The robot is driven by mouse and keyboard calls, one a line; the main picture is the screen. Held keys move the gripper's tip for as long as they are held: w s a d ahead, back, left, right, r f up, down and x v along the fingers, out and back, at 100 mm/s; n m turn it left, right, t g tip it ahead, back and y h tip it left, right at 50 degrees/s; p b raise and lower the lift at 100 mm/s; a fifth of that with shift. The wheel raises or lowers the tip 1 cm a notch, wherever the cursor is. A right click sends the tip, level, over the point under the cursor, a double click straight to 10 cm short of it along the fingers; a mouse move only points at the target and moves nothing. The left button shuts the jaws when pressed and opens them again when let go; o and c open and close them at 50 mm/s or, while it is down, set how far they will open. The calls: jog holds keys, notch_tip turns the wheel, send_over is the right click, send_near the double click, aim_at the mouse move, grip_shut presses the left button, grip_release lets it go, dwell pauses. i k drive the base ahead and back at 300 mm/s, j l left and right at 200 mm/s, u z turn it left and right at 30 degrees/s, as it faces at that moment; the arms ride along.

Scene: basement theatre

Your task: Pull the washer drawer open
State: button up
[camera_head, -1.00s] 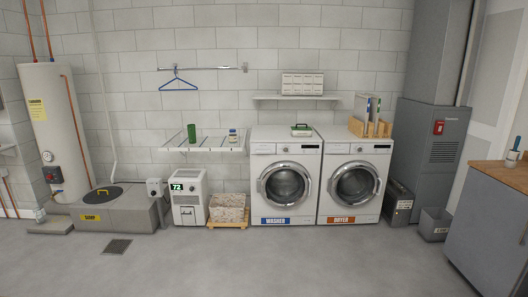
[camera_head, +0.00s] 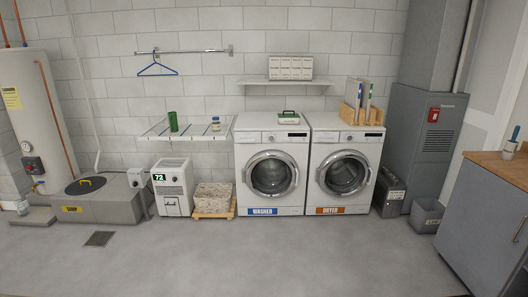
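The washer (camera_head: 270,170) is a white front-loader against the back wall, with a round chrome-rimmed door and a blue "WASHER" label (camera_head: 263,211) at its base. The washer drawer (camera_head: 248,137) appears as a panel at the upper left of its front, and it looks flush with the front. The dryer (camera_head: 344,172), with an orange "DRYER" label, stands directly to its right. My gripper is not in view.
Grey floor (camera_head: 230,258) in front of the machines is clear. A beige block on a wooden pallet (camera_head: 213,215) and a white dehumidifier (camera_head: 172,188) stand left of the washer. A grey cabinet with a wooden top (camera_head: 485,215) juts in at right.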

aim_at(240, 137)
jog(key=i, duration=4.7)
